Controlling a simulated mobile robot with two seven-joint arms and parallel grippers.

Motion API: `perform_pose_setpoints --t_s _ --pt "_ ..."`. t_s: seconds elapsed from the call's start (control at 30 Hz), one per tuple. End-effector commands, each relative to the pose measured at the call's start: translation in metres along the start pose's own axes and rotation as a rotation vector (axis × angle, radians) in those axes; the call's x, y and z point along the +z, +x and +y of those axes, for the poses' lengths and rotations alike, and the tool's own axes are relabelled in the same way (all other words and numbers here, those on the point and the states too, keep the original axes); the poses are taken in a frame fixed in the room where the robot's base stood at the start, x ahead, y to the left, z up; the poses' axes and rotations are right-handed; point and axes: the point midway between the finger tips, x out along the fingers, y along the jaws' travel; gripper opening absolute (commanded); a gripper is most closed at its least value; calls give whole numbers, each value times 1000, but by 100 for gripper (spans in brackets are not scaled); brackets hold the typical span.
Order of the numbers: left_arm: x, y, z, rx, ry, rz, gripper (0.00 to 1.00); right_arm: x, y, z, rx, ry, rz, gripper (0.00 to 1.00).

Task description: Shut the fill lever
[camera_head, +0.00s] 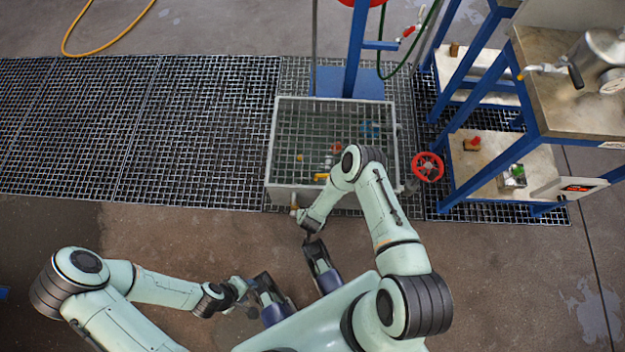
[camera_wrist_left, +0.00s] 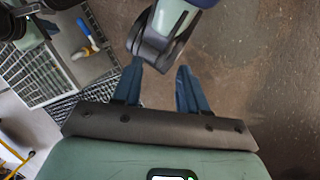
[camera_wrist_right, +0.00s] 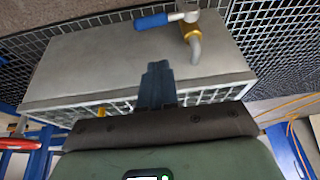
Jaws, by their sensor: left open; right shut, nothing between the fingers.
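A lever with a blue grip (camera_wrist_right: 152,21) and a brass body (camera_wrist_right: 192,32) sits on the grey wall of a tank (camera_wrist_right: 90,65) in the right wrist view. A blue-gripped lever also shows in the left wrist view (camera_wrist_left: 83,26). Another lever, red-handled (camera_head: 409,31), is on the hose pipe above the tank. I cannot tell by label which is the fill lever. My right gripper (camera_wrist_right: 157,68) is shut and empty, its tips pointing at the tank wall, apart from the blue grip in the picture. My left gripper (camera_wrist_left: 160,75) is open and empty, near my right arm.
A mesh-topped tank (camera_head: 278,140) stands on floor grating (camera_head: 190,130). A red handwheel (camera_head: 427,167) is to its right. A blue-framed bench (camera_head: 545,85) with a metal vessel (camera_head: 600,60) stands farther right. A yellow hose (camera_head: 115,50) lies at the back left.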

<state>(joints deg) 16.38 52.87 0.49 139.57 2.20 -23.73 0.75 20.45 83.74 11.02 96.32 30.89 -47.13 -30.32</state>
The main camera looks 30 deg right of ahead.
Motion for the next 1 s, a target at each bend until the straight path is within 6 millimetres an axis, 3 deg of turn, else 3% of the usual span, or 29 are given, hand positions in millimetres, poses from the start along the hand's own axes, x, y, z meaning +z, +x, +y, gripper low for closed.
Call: perform_pose_setpoints --t_s 0.03,0.2,0.47,0.67,1.0 --pt "14 -15 3 2 6 -31 43 2 -6 -2 22 7 4 0" --pt "38 -25 4 8 22 -88 43 10 -1 0 74 13 16 0" --pt "32 -5 1 13 25 -70 43 14 26 3 82 16 15 0" --pt "18 20 -2 22 27 -30 43 14 62 6 81 16 14 0" --pt "-48 56 -15 16 11 145 43 12 106 9 80 15 16 0"
